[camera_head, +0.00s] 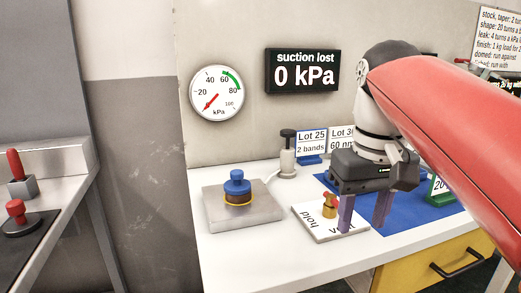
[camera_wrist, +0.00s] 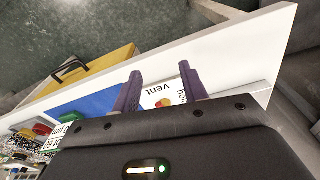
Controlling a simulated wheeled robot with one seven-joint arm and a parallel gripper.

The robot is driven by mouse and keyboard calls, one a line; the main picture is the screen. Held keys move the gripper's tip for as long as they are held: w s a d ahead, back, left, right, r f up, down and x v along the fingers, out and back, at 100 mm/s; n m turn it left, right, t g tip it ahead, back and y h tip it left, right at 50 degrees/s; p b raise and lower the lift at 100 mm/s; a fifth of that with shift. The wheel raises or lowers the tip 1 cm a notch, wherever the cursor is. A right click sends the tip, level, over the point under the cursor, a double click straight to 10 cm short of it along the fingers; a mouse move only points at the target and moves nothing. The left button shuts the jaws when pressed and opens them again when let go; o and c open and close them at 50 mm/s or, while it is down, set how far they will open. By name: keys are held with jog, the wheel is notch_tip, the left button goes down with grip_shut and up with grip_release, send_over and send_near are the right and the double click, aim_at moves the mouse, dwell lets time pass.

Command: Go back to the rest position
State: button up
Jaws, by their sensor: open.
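My gripper (camera_head: 365,212) is above the front part of the white bench, with its two purple fingers apart and nothing between them. In the wrist view my gripper (camera_wrist: 160,90) shows both fingers spread, with the white vent/hold plate (camera_wrist: 158,98) seen beyond them. In the head view the plate (camera_head: 312,222) carries a small red and yellow knob (camera_head: 330,204), which stands just left of the fingers. Whether a finger touches the plate cannot be told. My red arm reaches in from the right and hides part of the bench.
A blue-topped piece (camera_head: 237,188) sits on a grey block (camera_head: 215,210) at left. A black-topped post (camera_head: 288,153) and lot cards (camera_head: 312,142) stand behind. A blue mat (camera_head: 420,212) lies under my gripper's right side. The wall display (camera_head: 303,71) reads "suction lost 0 kPa".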

jog(key=s+f+m+t, duration=0.1)
jog(key=s+f+t, duration=0.1)
jog(key=f, duration=0.8)
jog(key=s+f+t, duration=0.2)
jog(key=s+f, duration=0.3)
jog(key=f, duration=0.4)
jog(key=shift+s+f+m+t, duration=0.3)
jog(key=shift+f+m+t, duration=0.05)
jog(key=shift+m+t, duration=0.05)
dwell(0.6)
